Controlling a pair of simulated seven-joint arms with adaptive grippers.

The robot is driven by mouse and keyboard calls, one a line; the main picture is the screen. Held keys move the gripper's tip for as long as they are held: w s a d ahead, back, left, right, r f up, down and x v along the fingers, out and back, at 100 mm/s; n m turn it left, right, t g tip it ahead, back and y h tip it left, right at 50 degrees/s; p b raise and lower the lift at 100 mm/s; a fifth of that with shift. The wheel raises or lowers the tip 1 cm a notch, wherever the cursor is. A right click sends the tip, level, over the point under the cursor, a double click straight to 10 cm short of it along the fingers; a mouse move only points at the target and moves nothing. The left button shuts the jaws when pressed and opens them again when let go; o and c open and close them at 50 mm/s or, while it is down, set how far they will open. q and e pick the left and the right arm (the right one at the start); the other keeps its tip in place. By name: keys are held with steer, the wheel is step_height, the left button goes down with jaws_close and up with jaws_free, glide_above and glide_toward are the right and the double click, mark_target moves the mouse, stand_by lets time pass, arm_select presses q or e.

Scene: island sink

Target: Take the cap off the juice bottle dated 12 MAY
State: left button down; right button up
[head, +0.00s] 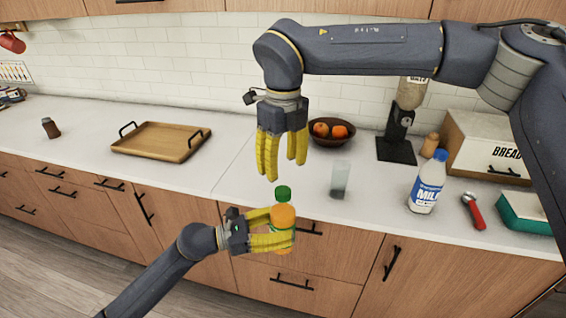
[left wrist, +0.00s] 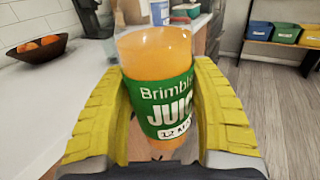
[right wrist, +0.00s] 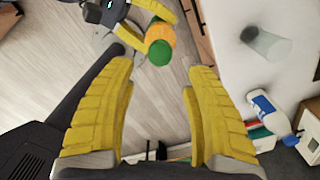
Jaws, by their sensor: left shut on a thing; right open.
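The juice bottle (head: 283,217) is orange with a green label and a green cap (head: 283,192). My left gripper (head: 283,232) is shut on its body and holds it upright in front of the counter edge. In the left wrist view the bottle (left wrist: 157,52) shows "Brimble JUICE" and a date tag (left wrist: 174,130) beginning "12 M"; the rest is hard to read. My right gripper (head: 283,172) is open and empty, pointing down just above the cap. In the right wrist view the green cap (right wrist: 160,52) lies beyond the fingertips, apart from them.
On the counter (head: 225,150) stand a wooden tray (head: 160,140), a fruit bowl (head: 331,139), a glass (head: 340,180), a milk bottle (head: 427,183), a red-handled tool (head: 473,211) and a bread box (head: 487,150). The air around the held bottle is clear.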

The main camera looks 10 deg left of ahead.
mark_target(283, 190)
steer(key=shift+m, duration=1)
steer(key=shift+f, duration=4.05)
jaws_close()
steer(key=shift+r, duration=0.55)
steer(key=shift+r, duration=0.4)
steer(key=shift+r, duration=0.25)
